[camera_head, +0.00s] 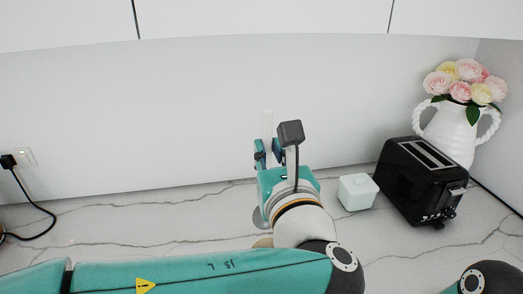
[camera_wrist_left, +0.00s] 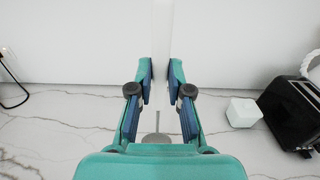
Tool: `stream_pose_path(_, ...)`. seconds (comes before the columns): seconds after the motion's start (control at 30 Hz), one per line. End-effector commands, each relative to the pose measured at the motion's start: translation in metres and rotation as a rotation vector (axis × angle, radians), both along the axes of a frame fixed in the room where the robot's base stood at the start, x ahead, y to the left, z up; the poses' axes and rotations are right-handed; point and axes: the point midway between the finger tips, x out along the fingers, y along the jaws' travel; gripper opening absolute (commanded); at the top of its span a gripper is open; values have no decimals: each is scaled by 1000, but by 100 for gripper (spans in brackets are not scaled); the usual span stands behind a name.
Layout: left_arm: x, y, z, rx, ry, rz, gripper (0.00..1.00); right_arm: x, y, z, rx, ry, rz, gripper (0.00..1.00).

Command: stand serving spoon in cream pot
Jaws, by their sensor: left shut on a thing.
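My left gripper (camera_head: 268,152) is shut on the white upright handle of the serving spoon (camera_head: 267,122). In the left wrist view the handle (camera_wrist_left: 163,45) runs up between the two fingertips (camera_wrist_left: 161,82). A thin stem leads down to a grey round end (camera_wrist_left: 157,138), so the spoon hangs roughly upright, bowl down. I cannot tell whether the bowl touches the counter. A small beige patch (camera_head: 262,242) shows beside my left wrist, mostly hidden; I cannot tell whether it is the cream pot. My right gripper is not in view.
A black cord (camera_head: 40,205) hangs at the left. The counter's left middle is clear.

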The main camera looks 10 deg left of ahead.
Motion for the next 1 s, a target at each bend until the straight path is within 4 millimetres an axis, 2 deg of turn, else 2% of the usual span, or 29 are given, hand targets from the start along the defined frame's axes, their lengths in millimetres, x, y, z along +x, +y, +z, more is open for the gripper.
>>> stream_pose_path(1.0, 0, 1, -81, 1, 1, 2, 0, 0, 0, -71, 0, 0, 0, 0)
